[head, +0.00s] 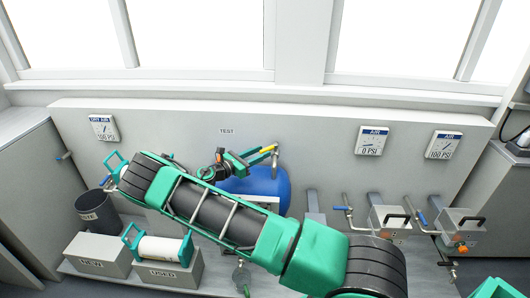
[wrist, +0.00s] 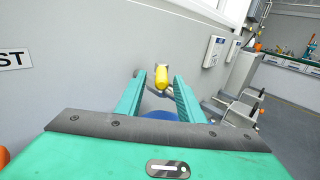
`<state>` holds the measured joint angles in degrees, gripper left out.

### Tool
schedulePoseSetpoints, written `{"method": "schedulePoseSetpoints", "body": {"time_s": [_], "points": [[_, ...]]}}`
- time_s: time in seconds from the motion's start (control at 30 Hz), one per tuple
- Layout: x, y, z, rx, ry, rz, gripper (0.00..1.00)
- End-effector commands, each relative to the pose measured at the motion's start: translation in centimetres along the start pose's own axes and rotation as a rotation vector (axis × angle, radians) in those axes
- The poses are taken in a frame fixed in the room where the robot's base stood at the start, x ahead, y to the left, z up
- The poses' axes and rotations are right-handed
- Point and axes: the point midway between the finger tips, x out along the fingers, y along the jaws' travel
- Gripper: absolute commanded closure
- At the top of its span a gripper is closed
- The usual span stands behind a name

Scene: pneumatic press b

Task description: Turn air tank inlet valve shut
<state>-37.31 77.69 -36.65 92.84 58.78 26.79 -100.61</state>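The yellow handle (head: 268,149) of the valve sits on a grey pipe (head: 275,163) above the blue air tank (head: 262,187), near the back panel. In the wrist view the yellow handle (wrist: 161,77) points toward me, between my finger tips, with a gap on each side. My gripper (head: 250,156) is open, its green fingers reaching to the handle from the left in the head view. In the wrist view my gripper (wrist: 157,88) has its fingers apart, not visibly touching the handle. Part of the tank (wrist: 160,115) shows below; my arm hides much of it.
The back panel (head: 325,165) stands close behind the valve, with gauges such as the 0 PSI one (head: 371,140) at right. Boxes with levers (head: 388,219) are at lower right. A dark bin (head: 97,212) and a USED box (head: 168,272) are at lower left.

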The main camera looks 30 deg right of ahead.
Motion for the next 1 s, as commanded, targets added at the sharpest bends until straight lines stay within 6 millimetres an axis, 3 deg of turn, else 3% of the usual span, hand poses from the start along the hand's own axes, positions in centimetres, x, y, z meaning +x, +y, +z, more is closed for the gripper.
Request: {"method": "schedulePoseSetpoints", "body": {"time_s": [0.13, 0.4, 0.43, 0.57, 0.67, 0.77, 1.0], "points": [[-1.1, 0.0, 0.0, 0.0, 0.0, 0.0, 0.65], [-1.2, 0.0, -0.1, 0.0, 0.0, 0.0, 0.65], [-1.2, 0.0, 0.0, 0.0, 0.0, 0.0, 0.68], [-0.8, -0.1, 0.3, 0.016, 0.005, -0.008, 0.99], [0.5, -0.5, 1.4, 0.069, 0.02, -0.034, 1.0], [1.9, -1.6, 2.6, 0.139, 0.058, -0.081, 1.0], [5.1, -7.0, 4.6, 0.346, 0.217, -0.269, 1.0]]}}
